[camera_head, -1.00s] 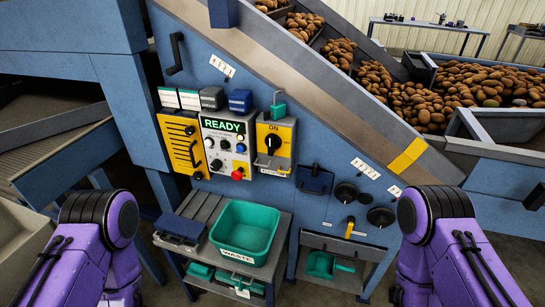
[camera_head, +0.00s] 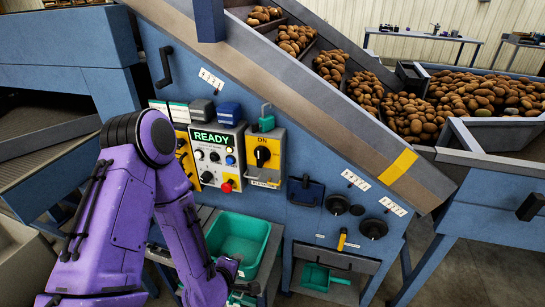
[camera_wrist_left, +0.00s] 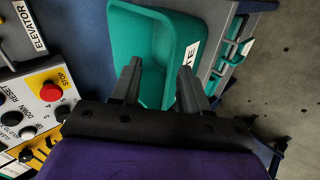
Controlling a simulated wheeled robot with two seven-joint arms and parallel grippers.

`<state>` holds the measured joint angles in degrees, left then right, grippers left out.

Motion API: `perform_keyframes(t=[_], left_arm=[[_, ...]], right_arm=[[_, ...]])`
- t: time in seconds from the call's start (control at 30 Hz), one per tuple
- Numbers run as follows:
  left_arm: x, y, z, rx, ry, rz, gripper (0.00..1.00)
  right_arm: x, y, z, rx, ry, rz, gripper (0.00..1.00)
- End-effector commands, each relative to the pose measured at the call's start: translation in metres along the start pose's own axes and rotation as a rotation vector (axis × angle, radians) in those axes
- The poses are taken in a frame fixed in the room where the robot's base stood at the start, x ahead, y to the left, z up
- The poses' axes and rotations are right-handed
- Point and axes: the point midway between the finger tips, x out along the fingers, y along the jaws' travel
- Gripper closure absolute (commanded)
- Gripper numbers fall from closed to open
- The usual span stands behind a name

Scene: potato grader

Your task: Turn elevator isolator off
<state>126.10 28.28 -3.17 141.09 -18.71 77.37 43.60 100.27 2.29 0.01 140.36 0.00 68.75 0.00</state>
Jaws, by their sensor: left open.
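The elevator isolator (camera_head: 265,156) is a yellow panel on the blue machine side, with a black rotary knob (camera_head: 262,156) under the word ON. A green padlock-like piece (camera_head: 266,119) sits above it. In the left wrist view only its ELEVATOR label (camera_wrist_left: 36,28) shows at the upper left; the knob is out of that picture. My left gripper (camera_head: 238,280) is low, below the isolator and by the green bin. In the left wrist view its two fingers (camera_wrist_left: 158,85) are apart with nothing between them, in front of the bin. My right gripper is not in view.
The READY control panel (camera_head: 217,153) with a red stop button (camera_wrist_left: 51,92) is left of the isolator. The green waste bin (camera_head: 240,236) stands on a bench below. A dark blue box (camera_head: 305,191) and black knobs (camera_head: 373,228) are to the right.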

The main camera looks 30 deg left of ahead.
Motion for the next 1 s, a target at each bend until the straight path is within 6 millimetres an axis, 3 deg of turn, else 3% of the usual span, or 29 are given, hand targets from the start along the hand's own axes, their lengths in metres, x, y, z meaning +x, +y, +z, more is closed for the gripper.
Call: perform_keyframes(t=[0.03, 0.1, 0.2, 0.3, 0.47, 0.8, 1.0], left_arm=[[-0.004, 0.054, -0.003, -0.301, -0.032, 0.138, 0.55], [-0.017, 0.12, -0.007, -0.715, -0.133, 0.308, 0.55], [-0.044, 0.19, -0.014, -1.18, -0.332, 0.479, 0.55], [-0.066, 0.23, -0.02, -1.464, -0.501, 0.564, 0.55], [-0.071, 0.253, -0.024, -1.599, -0.597, 0.596, 0.55], [-0.018, 0.302, -0.026, -1.591, -0.593, 0.592, 0.55], [-0.001, 0.316, -0.026, -1.593, -0.593, 0.592, 0.55]], right_arm=[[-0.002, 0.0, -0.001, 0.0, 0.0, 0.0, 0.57], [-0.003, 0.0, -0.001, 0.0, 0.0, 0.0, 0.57], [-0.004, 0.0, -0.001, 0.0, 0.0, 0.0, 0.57], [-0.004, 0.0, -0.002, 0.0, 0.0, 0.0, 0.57], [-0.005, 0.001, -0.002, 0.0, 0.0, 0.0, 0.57], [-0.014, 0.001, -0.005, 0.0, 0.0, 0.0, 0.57], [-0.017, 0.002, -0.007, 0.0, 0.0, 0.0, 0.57]])
